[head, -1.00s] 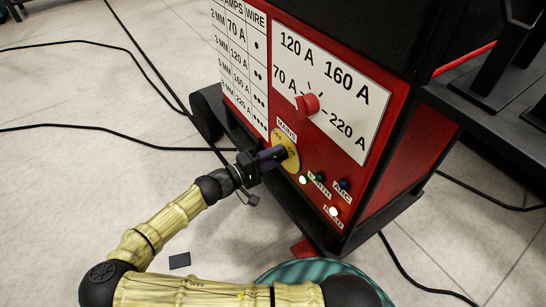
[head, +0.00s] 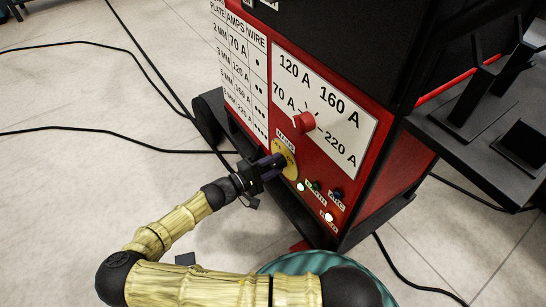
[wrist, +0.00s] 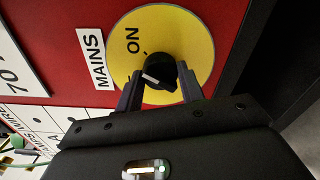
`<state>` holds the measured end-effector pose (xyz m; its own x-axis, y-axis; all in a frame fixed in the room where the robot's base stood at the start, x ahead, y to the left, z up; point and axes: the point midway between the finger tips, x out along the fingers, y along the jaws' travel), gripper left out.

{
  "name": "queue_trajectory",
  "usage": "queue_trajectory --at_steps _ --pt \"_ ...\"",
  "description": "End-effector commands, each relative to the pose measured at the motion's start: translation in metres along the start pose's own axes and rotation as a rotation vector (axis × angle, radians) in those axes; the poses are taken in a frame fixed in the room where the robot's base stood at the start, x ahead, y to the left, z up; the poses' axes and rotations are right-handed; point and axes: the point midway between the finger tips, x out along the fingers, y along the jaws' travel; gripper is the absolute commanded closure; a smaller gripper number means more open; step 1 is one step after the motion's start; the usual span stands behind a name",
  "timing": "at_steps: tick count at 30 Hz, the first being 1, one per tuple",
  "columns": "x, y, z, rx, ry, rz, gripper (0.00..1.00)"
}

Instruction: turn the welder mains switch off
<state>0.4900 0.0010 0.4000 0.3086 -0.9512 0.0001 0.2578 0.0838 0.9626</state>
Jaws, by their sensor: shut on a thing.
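The mains switch is a black knob (wrist: 158,72) on a round yellow plate (wrist: 185,35) on the welder's red front, beside a "MAINS" label (wrist: 92,60). The word "ON" (wrist: 132,40) shows on the plate; any other word is hidden. The knob's white mark faces lower left in the wrist view, away from the "ON" word. My gripper (wrist: 160,88) is shut on the knob, one finger on each side. In the head view my gripper (head: 275,162) reaches the yellow plate (head: 291,155) from the left and hides most of the knob.
A red amperage knob (head: 303,123) sits above the switch. Indicator lamps lie below right; a left one (head: 301,187) and the lowest (head: 329,216) glow. A black shelf (head: 480,140) juts out at right. Black cables (head: 80,135) cross the open floor at left.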

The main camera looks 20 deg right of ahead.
Motion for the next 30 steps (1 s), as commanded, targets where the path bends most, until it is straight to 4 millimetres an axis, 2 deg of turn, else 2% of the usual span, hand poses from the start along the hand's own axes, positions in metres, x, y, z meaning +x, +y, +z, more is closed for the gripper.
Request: queue_trajectory --at_steps 2,14,30 --pt "-0.0004 0.0066 0.0021 -0.054 0.002 -0.002 0.85" --pt "-0.0006 0.0055 0.0017 -0.359 0.002 -0.003 0.85" --pt "-0.0005 0.0023 0.0011 -0.866 0.003 -0.006 0.85"
